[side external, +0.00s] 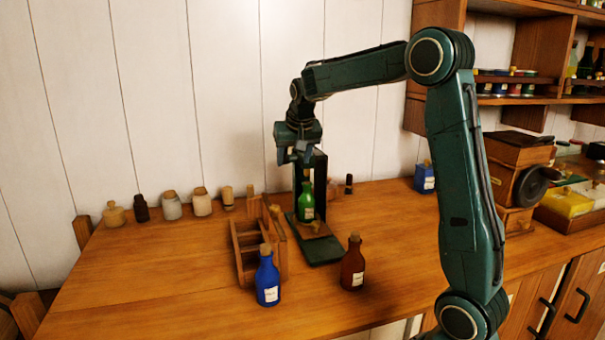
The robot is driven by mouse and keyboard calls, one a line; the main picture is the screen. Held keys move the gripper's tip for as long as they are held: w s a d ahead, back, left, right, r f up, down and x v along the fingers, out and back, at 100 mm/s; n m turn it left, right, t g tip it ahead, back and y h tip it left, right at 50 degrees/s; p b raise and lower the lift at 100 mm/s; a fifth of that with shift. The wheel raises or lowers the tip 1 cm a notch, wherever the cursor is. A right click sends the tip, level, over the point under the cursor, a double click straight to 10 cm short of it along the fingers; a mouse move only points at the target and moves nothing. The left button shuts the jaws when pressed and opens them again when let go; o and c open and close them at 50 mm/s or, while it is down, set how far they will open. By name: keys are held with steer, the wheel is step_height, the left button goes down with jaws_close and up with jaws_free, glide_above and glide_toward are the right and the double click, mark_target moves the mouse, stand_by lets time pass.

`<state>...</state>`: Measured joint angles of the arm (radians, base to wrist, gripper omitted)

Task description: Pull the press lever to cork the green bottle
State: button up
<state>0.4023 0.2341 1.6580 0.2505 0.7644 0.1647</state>
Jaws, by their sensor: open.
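The green bottle (306,203) with a white label stands upright on the wooden platform of the press. The press has a dark green base (324,250) and a dark upright column (320,175) behind the bottle. My gripper (294,160) is open, pointing down, just above and slightly left of the bottle's top. It covers the upper part of the press, so I cannot make out the lever or whether the gripper touches it. The bottle's mouth is small and dark here, and I cannot tell how a cork sits in it. A small cork-coloured piece (317,224) shows by the bottle's foot.
A wooden rack (248,262) stands left of the press. A blue bottle (267,277) and a brown bottle (353,264) stand in front. Several jars, including a white one (172,206), line the wall. A wooden grinder (518,165) is at right. The front left table is clear.

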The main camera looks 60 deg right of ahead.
step_height(320, 180, up, 6)
steer(key=shift+f, duration=0.15)
stand_by(0.6)
steer(key=shift+s+a, duration=0.1)
steer(key=s+a+n+t+y, duration=0.15)
steer(key=s+a+n, duration=0.35)
steer(key=s+a, duration=0.9)
steer(key=s+a+f+n+y, duration=0.1)
steer(key=s+a+f+n, duration=0.1)
steer(key=s+a, duration=0.3)
steer(key=s+a+f+n+y, duration=0.1)
steer(key=s+a+f+n, duration=0.1)
steer(key=s+a+f, duration=0.3)
steer(key=s, duration=0.2)
steer(key=shift+s+a+f+y, duration=0.15)
steer(key=shift+s+f+y, duration=0.15)
steer(key=shift+s+y, duration=0.05)
